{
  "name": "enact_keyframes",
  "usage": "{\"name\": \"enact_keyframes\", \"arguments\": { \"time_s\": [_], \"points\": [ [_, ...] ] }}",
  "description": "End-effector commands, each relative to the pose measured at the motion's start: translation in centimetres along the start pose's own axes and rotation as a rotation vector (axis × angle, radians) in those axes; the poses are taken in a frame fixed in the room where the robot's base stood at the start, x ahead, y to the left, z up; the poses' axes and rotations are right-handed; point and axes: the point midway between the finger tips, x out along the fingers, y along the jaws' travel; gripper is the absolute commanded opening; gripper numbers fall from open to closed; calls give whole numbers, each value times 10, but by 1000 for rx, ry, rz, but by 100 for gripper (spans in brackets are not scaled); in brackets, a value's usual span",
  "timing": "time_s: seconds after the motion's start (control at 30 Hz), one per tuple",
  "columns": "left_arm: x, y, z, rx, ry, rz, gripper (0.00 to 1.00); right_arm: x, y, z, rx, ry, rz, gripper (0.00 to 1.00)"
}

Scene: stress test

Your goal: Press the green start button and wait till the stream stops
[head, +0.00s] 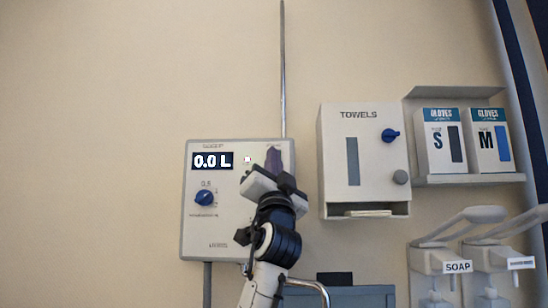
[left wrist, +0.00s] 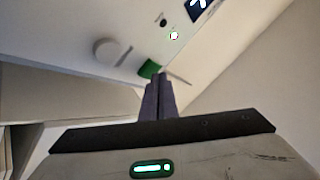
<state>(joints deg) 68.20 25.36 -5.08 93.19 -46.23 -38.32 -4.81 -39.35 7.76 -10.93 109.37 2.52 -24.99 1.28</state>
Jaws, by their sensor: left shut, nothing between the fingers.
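A pale wall panel (head: 225,235) carries a display (head: 212,161) reading 0.0 L, a blue knob (head: 204,198) and a small lit lamp (head: 247,159). The green button (left wrist: 149,68) shows in the left wrist view and is hidden behind my gripper in the head view. My left gripper (head: 273,158) is shut and empty, in front of the panel's right side. In the left wrist view its fingertips (left wrist: 159,77) are at the button's lower edge; I cannot tell whether they touch it. No stream is visible. My right gripper is not in view.
A towel dispenser (head: 364,125) hangs right of the panel, with glove boxes (head: 440,141) on a shelf beyond. Soap dispensers (head: 437,259) are at the lower right. A metal pipe (head: 283,75) rises above the panel. The wall at left is clear.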

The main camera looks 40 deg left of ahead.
Motion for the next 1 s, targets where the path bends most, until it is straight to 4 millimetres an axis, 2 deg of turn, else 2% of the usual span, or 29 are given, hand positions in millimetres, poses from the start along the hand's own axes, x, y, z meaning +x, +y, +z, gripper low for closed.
{"name": "enact_keyframes", "arguments": {
  "time_s": [1.0],
  "points": [
    [6, 4, 5, 0, -2, 0, 0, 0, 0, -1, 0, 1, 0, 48]
  ]
}}
